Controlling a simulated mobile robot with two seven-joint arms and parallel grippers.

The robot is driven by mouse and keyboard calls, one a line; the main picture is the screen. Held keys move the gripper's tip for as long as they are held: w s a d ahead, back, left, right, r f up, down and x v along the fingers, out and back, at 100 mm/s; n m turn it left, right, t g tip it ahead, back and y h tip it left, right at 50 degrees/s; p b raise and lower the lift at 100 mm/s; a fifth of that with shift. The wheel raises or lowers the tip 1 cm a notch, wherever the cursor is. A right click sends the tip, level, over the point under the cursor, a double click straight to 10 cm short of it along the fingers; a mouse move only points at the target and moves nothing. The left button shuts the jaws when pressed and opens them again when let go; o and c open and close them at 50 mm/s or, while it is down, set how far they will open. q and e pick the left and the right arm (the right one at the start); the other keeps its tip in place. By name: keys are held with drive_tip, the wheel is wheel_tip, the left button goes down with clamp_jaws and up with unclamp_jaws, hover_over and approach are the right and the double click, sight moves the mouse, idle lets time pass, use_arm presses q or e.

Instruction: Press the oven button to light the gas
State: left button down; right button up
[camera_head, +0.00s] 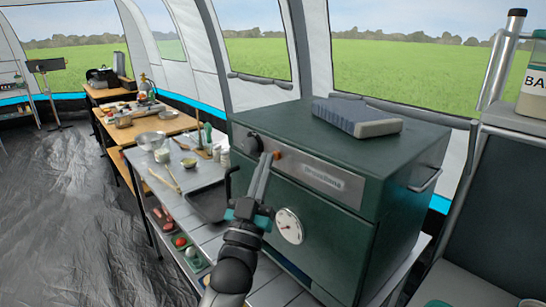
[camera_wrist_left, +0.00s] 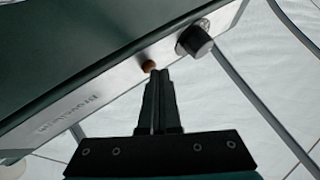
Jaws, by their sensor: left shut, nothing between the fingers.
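The dark green oven (camera_head: 345,180) stands on a slatted table, with a silver control strip along its upper front. The small orange-brown button (camera_head: 277,155) sits on that strip; it also shows in the left wrist view (camera_wrist_left: 149,66). A dark round knob (camera_head: 252,143) is beside it, and it shows larger in the left wrist view (camera_wrist_left: 195,41). My left gripper (camera_head: 266,156) is shut and empty, its tips right at the button; it also shows in the left wrist view (camera_wrist_left: 160,72). I cannot tell whether the tips touch the button. My right gripper is out of view.
A grey-blue block-like case (camera_head: 356,117) lies on the oven top. A dial gauge (camera_head: 289,226) is on the oven front, and a handle (camera_head: 425,181) is on its right side. Tables with bowls and utensils stretch away at the left. The floor (camera_head: 70,215) at the left is clear.

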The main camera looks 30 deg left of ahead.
use_arm(q)
drive_tip(key=shift+s, duration=0.1)
drive_tip(key=shift+s+a+p, duration=0.3)
drive_tip(key=shift+s+p, duration=0.1)
drive_tip(key=shift+s, duration=0.3)
drive_tip(key=s, duration=0.1)
drive_tip(key=s+a+p, duration=0.1)
drive_tip(key=s, duration=0.1)
drive_tip(key=s+a, duration=0.1)
drive_tip(key=shift+s+p, duration=0.3)
drive_tip(key=shift+p, duration=0.1)
idle(0.7)
